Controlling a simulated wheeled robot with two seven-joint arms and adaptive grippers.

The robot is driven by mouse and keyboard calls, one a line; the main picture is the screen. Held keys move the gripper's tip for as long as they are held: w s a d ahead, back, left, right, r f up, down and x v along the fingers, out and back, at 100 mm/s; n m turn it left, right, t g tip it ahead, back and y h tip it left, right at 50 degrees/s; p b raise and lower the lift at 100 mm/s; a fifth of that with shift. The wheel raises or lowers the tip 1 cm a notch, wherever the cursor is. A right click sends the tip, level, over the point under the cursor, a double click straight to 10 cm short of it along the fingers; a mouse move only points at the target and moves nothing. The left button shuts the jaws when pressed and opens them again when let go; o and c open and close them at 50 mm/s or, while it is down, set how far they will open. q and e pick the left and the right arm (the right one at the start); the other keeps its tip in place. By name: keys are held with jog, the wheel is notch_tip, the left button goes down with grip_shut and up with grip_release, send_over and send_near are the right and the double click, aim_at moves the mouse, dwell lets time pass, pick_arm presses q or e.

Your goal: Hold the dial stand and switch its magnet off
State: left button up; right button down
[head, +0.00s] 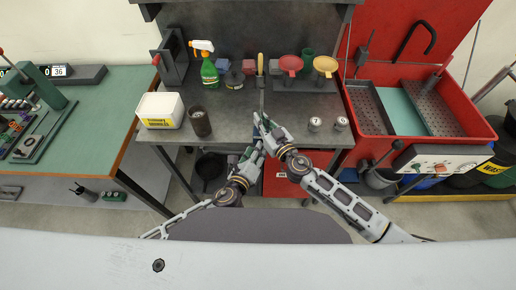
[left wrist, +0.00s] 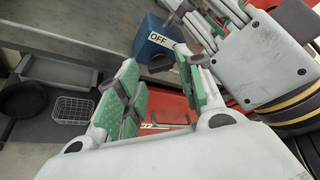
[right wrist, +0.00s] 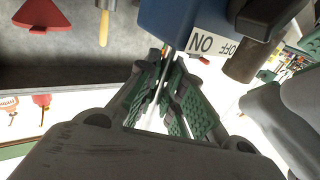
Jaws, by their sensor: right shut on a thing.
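The dial stand shows as a blue magnet base (left wrist: 152,38) with a white OFF label in the left wrist view. In the right wrist view the base (right wrist: 185,15) has an ON/OFF label and a dark round knob (right wrist: 252,55). The knob's setting cannot be told. My right gripper (head: 260,119) is shut on the dial stand's thin post (right wrist: 164,80), which runs between its green pads. My left gripper (head: 252,150) is open, its green-padded fingers spread just short of the knob (left wrist: 158,63). In the head view the base is mostly hidden by the grippers.
The grey bench (head: 228,122) carries a white box (head: 160,110), a dark cup (head: 200,121), a green spray bottle (head: 208,72) and red and yellow funnels (head: 326,66) behind. Two small metal cylinders (head: 314,123) stand to the right. A red parts washer (head: 400,82) bounds the right side.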

pick_arm(q)
jog(key=shift+x, duration=1.2)
jog(key=c, duration=0.8)
jog(key=shift+o, duration=0.3)
